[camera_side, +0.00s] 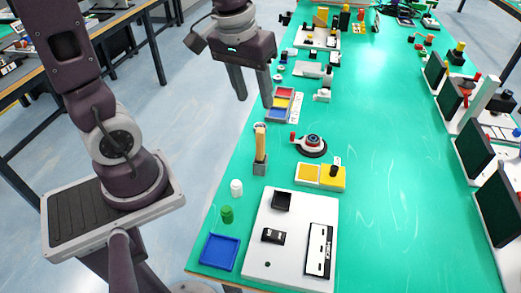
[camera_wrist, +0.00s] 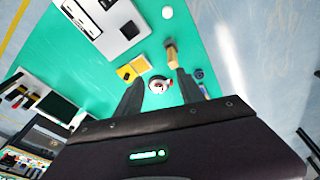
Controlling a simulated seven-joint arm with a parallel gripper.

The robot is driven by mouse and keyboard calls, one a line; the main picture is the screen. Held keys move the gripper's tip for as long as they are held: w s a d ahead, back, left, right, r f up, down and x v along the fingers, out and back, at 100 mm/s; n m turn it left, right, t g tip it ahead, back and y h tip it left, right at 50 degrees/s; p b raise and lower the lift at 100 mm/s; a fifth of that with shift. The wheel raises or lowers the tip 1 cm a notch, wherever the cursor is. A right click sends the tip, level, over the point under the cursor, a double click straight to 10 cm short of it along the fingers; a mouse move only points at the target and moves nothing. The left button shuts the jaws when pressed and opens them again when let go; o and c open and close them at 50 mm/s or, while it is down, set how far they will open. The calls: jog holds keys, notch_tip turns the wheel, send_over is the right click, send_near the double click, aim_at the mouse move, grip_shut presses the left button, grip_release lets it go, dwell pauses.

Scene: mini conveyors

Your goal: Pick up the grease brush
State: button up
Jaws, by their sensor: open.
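In the wrist view the brush (camera_wrist: 173,55) shows just beyond the tip of the right finger. My gripper (camera_side: 254,101) is open and empty, above the table's left edge. In the side view it is higher and further back than the brush. Its two fingers (camera_wrist: 160,77) point down and are apart in the wrist view. Nothing lies between them at their height.
A round dark device with a red knob (camera_side: 312,144) and a yellow tray (camera_side: 319,177) stand right of the brush. Dark screens line the right edge.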

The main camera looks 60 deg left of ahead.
aim_at(260, 141)
jog(key=w+a+f+n, duration=0.1)
jog(key=f, duration=0.5)
jog(key=w+a+f+n+g, duration=0.1)
jog(key=f, duration=0.5)
jog(key=w+a+f+n+g, duration=0.1)
jog(key=w+a+f, duration=0.1)
jog(key=f, duration=0.4)
jog(key=shift+f+n, duration=0.25)
jog(key=shift+n, duration=0.15)
grip_shut()
